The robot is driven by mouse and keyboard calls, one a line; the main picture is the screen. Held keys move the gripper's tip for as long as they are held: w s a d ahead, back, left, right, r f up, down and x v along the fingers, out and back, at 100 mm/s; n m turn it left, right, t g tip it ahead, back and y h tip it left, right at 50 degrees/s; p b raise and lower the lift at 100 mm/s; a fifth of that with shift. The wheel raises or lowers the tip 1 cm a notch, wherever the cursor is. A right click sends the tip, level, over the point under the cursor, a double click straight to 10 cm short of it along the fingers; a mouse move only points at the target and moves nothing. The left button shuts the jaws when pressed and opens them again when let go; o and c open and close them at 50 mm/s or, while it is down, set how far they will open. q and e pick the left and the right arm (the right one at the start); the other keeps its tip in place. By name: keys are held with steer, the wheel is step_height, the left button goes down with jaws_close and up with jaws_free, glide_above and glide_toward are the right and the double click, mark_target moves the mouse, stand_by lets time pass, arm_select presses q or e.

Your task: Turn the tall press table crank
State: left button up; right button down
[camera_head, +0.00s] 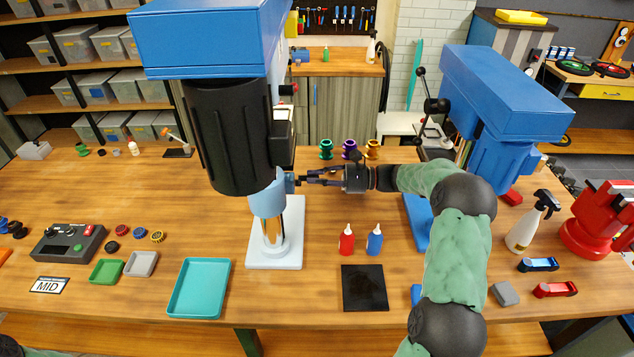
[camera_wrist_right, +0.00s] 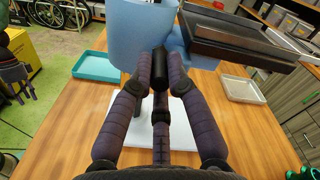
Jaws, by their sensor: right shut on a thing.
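The tall press has a blue head (camera_head: 212,40), a black motor housing (camera_head: 228,130), a light blue table bracket (camera_head: 268,198) around its column and a white base (camera_head: 288,240). Its bracket also shows large in the right wrist view (camera_wrist_right: 142,35). My right gripper (camera_head: 312,178) is beside the bracket, at its right side. It is shut on the black crank handle (camera_wrist_right: 160,68), which sits between its fingertips. The fingers hide part of the crank.
A second blue press (camera_head: 500,95) stands at right behind my right arm. A teal tray (camera_head: 199,288) lies left of the base. Colored spools (camera_head: 349,149) stand behind my gripper.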

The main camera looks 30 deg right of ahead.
steer(key=shift+s+a+f+n+b, duration=0.1)
steer(key=shift+s+f+n+b, duration=0.05)
steer(key=shift+f+n+b, duration=0.35)
steer(key=c, duration=1.5)
jaws_free()
steer(key=o, duration=0.3)
steer(key=shift+w, duration=0.25)
steer(key=shift+s+r, duration=0.2)
steer(key=v, duration=0.7)
steer(key=shift+d, duration=0.3)
